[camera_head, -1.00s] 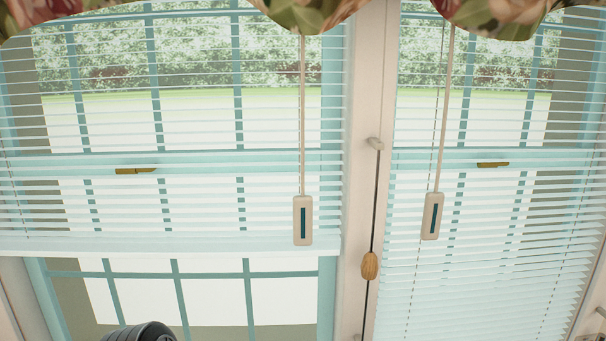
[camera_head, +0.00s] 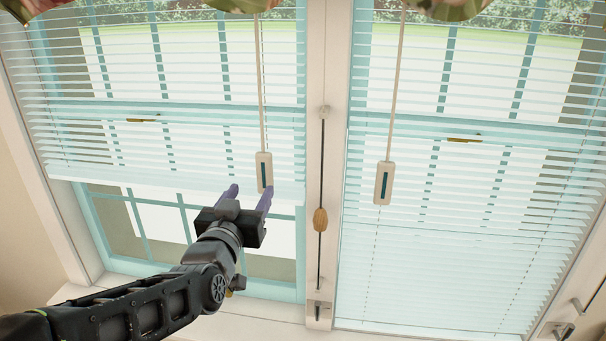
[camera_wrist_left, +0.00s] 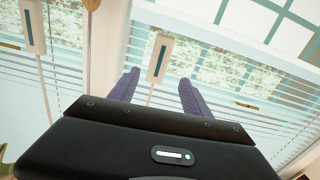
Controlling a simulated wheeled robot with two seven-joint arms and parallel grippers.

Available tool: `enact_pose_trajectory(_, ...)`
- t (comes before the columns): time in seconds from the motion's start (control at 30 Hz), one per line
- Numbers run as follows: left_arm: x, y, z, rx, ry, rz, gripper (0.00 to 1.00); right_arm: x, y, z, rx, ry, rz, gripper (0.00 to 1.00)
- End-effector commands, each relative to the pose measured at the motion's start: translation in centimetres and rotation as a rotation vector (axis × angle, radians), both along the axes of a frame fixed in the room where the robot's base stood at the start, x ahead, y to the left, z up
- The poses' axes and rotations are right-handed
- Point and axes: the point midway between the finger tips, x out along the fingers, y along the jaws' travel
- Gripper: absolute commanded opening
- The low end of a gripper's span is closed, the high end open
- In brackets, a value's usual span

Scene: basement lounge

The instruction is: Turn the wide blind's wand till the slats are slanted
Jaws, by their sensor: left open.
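The left blind (camera_head: 190,140), which looks slightly the wider, hangs partly down; its slats are open enough to see through. Its pale wand (camera_head: 261,90) ends in a cream handle (camera_head: 264,172) with a dark stripe. The handle also shows in the left wrist view (camera_wrist_left: 159,60), ahead of the fingertips and slightly left of the middle between them. My left gripper (camera_head: 248,193) is open and empty. In the head view its right purple fingertip overlaps the handle's lower end; I cannot tell whether they touch. My right gripper is not in view.
A second blind (camera_head: 450,235) hangs lower at the right, with its own wand handle (camera_head: 384,183). Between the windows, a wooden knob (camera_head: 320,220) sits on a dark cord or rod. The window sill (camera_head: 255,310) runs below. Floral fabric (camera_head: 245,5) hangs at the top.

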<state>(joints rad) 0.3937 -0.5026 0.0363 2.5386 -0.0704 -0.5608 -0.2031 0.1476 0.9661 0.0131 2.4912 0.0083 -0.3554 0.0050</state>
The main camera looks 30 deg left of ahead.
Motion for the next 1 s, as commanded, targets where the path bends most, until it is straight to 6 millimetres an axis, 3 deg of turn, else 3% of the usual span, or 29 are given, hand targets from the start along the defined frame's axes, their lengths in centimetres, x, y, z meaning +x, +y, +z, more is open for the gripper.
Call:
enact_pose_trajectory(0.57,0.4,0.1,0.4,0.052,-0.004,0.0,0.56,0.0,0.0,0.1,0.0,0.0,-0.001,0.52)
enact_pose_trajectory(1.0,5.4,1.8,0.4,0.051,0.001,0.0,0.56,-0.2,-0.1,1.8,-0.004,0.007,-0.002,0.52)
